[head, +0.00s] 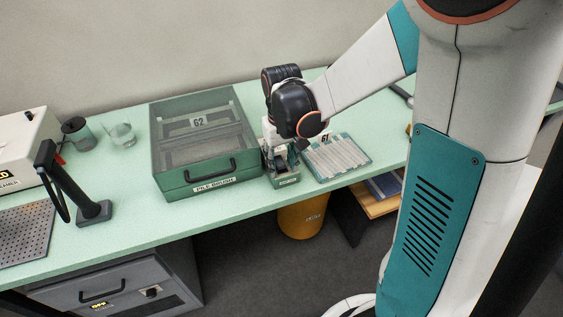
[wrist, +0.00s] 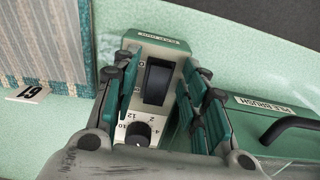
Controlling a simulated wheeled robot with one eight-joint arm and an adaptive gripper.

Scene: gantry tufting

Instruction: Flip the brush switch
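The brush control box (wrist: 128,42) is a small pale green box with a darker green labelled end. On its face is a black rocker switch (wrist: 157,82), and below that a round black knob (wrist: 138,133) with number marks. In the wrist view my gripper (wrist: 166,78) is open, its teal-padded fingers apart on either side of the rocker. Whether any finger touches the box I cannot tell. In the head view the box (head: 287,182) stands near the table's front edge, its upper part hidden by my gripper (head: 281,153).
The green pile brush case (head: 204,179) with a clear lid and black handle stands just left of the box. A striped sample card (head: 338,158) lies to its right. A black stand (head: 94,211) and glass jar (head: 122,134) are further left.

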